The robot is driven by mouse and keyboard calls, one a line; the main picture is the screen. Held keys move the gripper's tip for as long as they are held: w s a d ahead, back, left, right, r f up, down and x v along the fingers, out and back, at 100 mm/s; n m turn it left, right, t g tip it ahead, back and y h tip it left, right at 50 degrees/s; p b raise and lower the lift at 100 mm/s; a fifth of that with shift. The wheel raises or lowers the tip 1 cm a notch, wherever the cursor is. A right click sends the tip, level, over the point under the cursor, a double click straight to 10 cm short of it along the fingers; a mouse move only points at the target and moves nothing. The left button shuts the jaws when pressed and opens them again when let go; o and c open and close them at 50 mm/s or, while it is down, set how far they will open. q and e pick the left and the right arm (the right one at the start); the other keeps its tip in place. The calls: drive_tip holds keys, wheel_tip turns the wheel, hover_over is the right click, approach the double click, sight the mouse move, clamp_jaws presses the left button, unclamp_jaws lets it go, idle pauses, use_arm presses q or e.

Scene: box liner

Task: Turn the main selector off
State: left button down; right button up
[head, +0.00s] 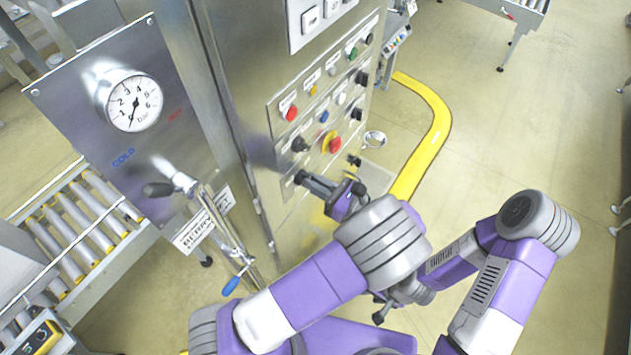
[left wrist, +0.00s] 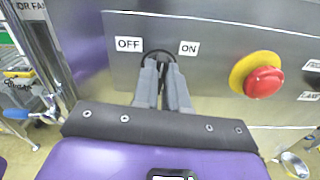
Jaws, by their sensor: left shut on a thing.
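The main selector (left wrist: 157,53) is a dark round knob on the metal panel, seen in the left wrist view between the OFF label (left wrist: 129,44) and the ON label (left wrist: 189,48). My left gripper (left wrist: 163,68) has its two grey fingers on either side of the knob's handle and is shut on it. The fingers hide most of the handle, so its exact angle cannot be told. In the head view my left gripper (head: 302,179) reaches the panel's lower left and covers the selector. My right gripper (head: 380,312) hangs low, away from the panel; its fingers are unclear.
A red emergency stop on a yellow ring (head: 334,144) sits close to the right of the selector. Another black knob (head: 300,145) and several buttons are above. A gauge plate (head: 132,104) with a lever and pipe stands to the left.

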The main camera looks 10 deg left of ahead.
use_arm(q)
drive_tip(key=n+b, duration=0.1)
drive_tip(key=n, duration=0.2)
drive_tip(key=n+b, duration=0.1)
drive_tip(key=n, duration=0.2)
drive_tip(key=n+b, duration=0.1)
drive_tip(key=n, duration=0.3)
drive_tip(key=shift+s+a+f, duration=0.1)
drive_tip(key=shift+s+f, duration=0.05)
drive_tip(key=shift+s, duration=0.15)
idle(0.4)
drive_tip(key=c, duration=1.2)
unclamp_jaws()
drive_tip(key=shift+o, duration=0.2)
drive_tip(key=v, duration=0.7)
drive_tip(key=shift+d+b, duration=0.25)
drive_tip(key=shift+b, duration=0.2)
drive_tip(key=shift+s, duration=0.1)
